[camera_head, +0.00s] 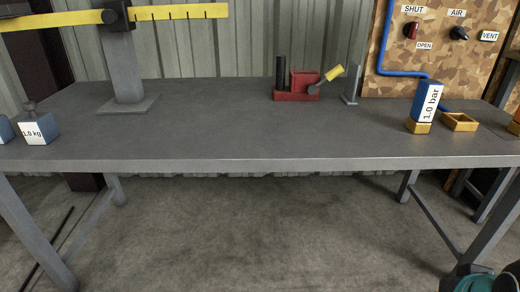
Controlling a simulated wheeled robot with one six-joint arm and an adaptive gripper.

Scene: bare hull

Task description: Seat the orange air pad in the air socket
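A blue block with a white "1.0 bar" label (427,101) stands upright on an orange-yellow foot (418,127) at the right of the bench; this appears to be the air pad. Just right of it is a low, open orange-yellow frame (460,123), which looks like the air socket. Its inside looks empty, and the block stands beside it, not in it. A blue hose (400,74) comes down the board, passes behind the block and runs toward the frame. No gripper fingers show; a dark and teal shape at the bottom right may be part of my arm.
A grey bench (230,135) has a wide clear middle. A 1.0 kg weight (39,128) stands at left, near a yellow beam (180,12) on a post. A red device (298,90) with a yellow-tipped lever sits at the back. A camouflage board (440,55) carries SHUT/OPEN and AIR/VENT knobs.

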